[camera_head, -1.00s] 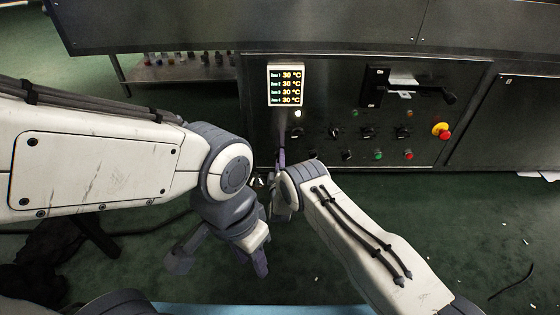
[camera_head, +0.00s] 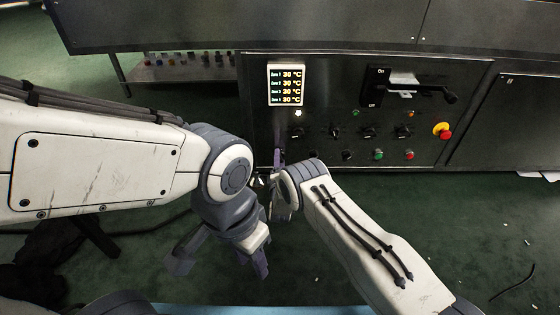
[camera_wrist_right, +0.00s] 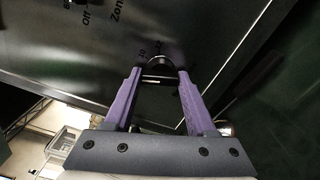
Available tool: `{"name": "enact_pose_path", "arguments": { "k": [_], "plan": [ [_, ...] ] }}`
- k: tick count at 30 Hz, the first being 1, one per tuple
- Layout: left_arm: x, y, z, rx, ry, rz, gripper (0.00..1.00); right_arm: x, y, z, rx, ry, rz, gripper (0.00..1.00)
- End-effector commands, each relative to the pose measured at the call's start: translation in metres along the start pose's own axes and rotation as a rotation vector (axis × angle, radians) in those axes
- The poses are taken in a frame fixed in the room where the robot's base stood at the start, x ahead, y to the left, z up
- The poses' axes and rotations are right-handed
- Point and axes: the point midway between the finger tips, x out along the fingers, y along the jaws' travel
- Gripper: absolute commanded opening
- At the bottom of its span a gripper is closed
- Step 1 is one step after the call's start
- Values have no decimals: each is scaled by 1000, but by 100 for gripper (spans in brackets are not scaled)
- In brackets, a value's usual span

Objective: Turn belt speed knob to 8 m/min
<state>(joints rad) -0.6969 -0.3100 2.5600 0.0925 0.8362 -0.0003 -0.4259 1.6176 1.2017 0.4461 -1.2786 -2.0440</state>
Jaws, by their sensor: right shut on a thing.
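The dryer's control panel (camera_head: 330,118) is ahead of me. My right gripper (camera_head: 279,158) is at the panel's lower left in the head view. In the right wrist view its purple fingers (camera_wrist_right: 158,80) are shut on a dark round knob (camera_wrist_right: 158,68), one finger on each side. Numbers are printed by the knob, but its pointer and exact setting are not readable. In the head view the gripper and arm hide this knob. My left gripper (camera_head: 259,264) hangs low, away from the panel, pointing down. Its jaw opening cannot be made out.
Above the knobs is a lit display (camera_head: 286,85) showing 30 °C for several zones. Other black knobs (camera_head: 333,133), a red emergency button (camera_head: 442,131) and a lever switch (camera_head: 415,90) are to the right. A low shelf (camera_head: 180,68) stands at the back left.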

Motion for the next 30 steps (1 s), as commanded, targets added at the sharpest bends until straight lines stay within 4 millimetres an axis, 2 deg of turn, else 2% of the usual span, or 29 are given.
{"name": "enact_pose_path", "arguments": {
  "k": [14,15,16,17,26,30],
  "plan": [
    [0,0,0,0,0,0,39,0,0,0,-14,0,-1,1],
    [0,0,0,0,0,0,39,0,0,0,-14,0,-1,71],
    [0,0,0,0,0,0,39,0,0,0,-14,0,-1,83],
    [0,0,0,0,0,0,39,0,0,0,-14,0,-1,86],
    [-1,0,0,0,0,0,39,-1,0,0,-13,0,-1,86],
    [-11,1,-1,0,0,0,39,-12,2,0,-14,2,-4,86]
  ]
}}
